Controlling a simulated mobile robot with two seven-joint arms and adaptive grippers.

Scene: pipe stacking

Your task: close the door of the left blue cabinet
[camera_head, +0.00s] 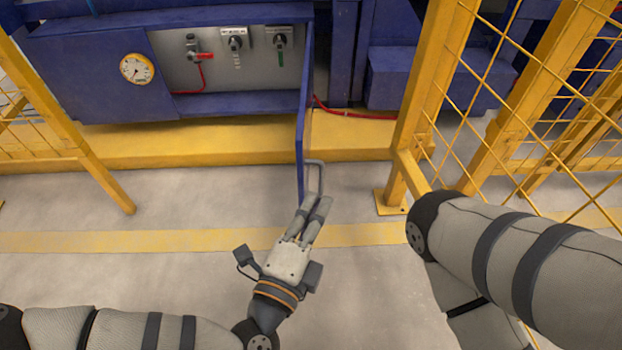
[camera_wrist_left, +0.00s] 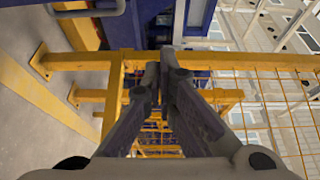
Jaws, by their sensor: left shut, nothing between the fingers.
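The blue cabinet (camera_head: 100,70) stands at the upper left in the head view. Its blue door (camera_head: 301,130) is swung out towards me and shows almost edge-on. A grey bar handle (camera_head: 321,178) is on the right face of the door's near end. My left gripper (camera_head: 318,208) is shut and empty, its fingertips just below the handle; I cannot tell whether they touch. In the left wrist view the closed fingers (camera_wrist_left: 163,65) point ahead, and a grey bar, apparently the handle (camera_wrist_left: 88,10), is at the upper left. My right gripper is out of view.
Inside the cabinet are a panel with valves (camera_head: 238,70) and a red hose. A gauge (camera_head: 137,68) is on the blue front. Yellow mesh fencing (camera_head: 420,100) stands to the right, near my right arm. The floor (camera_head: 170,270) before the cabinet is clear.

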